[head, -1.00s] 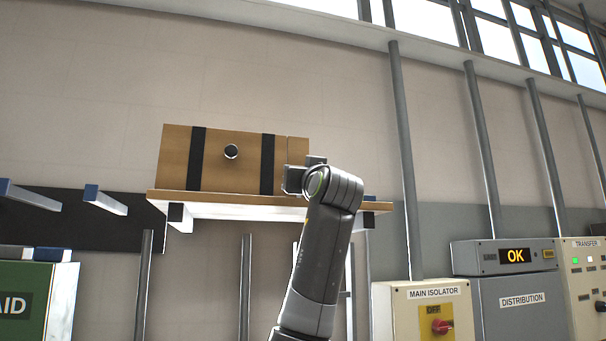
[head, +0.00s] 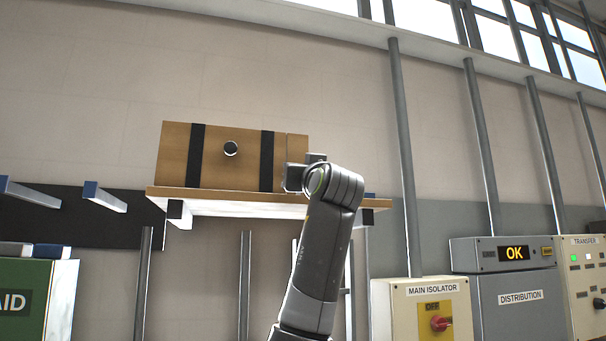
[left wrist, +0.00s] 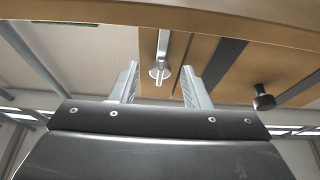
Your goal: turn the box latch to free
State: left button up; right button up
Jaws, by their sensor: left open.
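A wooden box (head: 232,155) with two dark straps and a round black knob (head: 231,148) stands on a wall shelf (head: 220,194). My left arm reaches up to the box's right end, and my left gripper (head: 298,178) is partly hidden behind its own wrist. The left wrist view shows the box front (left wrist: 200,55) and the knob (left wrist: 263,98). A metal latch (left wrist: 159,72), with a round hub and a narrow bar, lies in line with the gap between the fingers of my open left gripper (left wrist: 160,80). I cannot tell whether they touch. The head view hides the latch.
Blue-ended bars (head: 105,197) stick out left of the shelf. Metal posts (head: 405,160) rise to the right, beyond the shelf end. Lower right are a main isolator box (head: 400,310) and a distribution cabinet (head: 515,318). A green case (head: 35,300) stands lower left.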

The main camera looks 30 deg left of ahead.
pick_arm(q)
jog(key=b+v, duration=0.8)
jog(key=v, duration=0.9)
jog(key=shift+f, duration=0.15)
